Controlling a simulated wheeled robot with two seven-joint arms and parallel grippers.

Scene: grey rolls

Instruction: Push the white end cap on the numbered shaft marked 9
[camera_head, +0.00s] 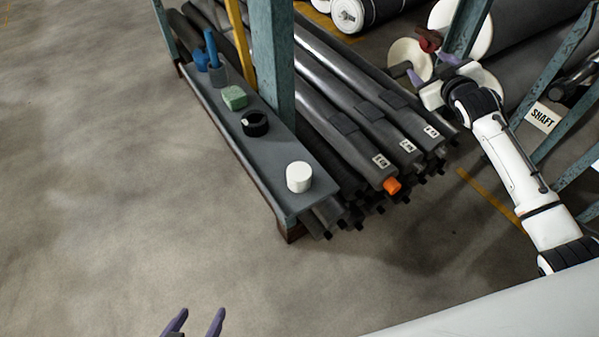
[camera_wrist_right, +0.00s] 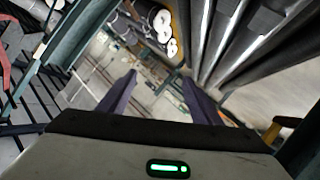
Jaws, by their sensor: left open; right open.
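The white end cap (camera_head: 299,177) stands on the near end of a narrow grey shelf (camera_head: 269,157). Right of it lie dark shafts with small white number labels (camera_head: 378,161), (camera_head: 407,146), (camera_head: 431,131); the digits are too small to read surely. An orange cap (camera_head: 392,186) sits at the end of the leftmost labelled shaft. My left gripper (camera_head: 197,322) is open and empty above the floor at the bottom edge, away from the cap. My right gripper (camera_head: 431,68) is open beyond the shaft ends, at the upper right; its fingers also show, empty, in the right wrist view (camera_wrist_right: 160,95).
A black ring (camera_head: 255,123), a green block (camera_head: 234,97) and a holder with blue-handled tools (camera_head: 213,62) are further along the shelf. A teal post (camera_head: 273,70) rises beside it. Large white-ended rolls (camera_head: 409,57) lie behind my right gripper. The left floor is clear.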

